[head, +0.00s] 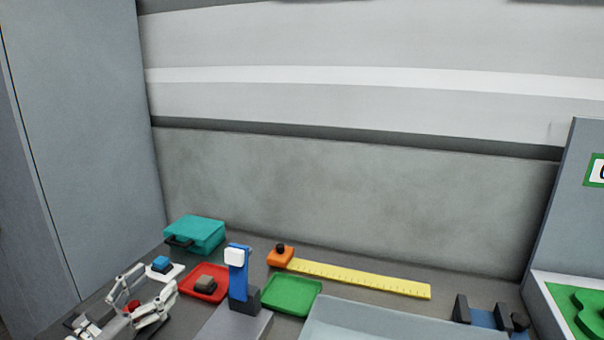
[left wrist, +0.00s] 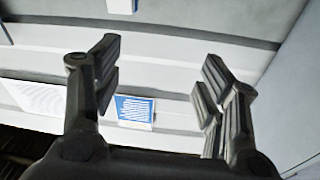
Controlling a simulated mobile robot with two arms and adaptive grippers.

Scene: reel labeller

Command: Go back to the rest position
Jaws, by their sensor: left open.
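My left gripper (head: 150,288) is at the lower left of the head view, its light fingers spread apart above the bench. In the left wrist view the dark fingers of the left gripper (left wrist: 162,62) stand wide apart with nothing held between them. Behind them that view shows a pale wall with a blue and white sign (left wrist: 134,111). My right gripper is in neither view.
The wall behind is bare.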

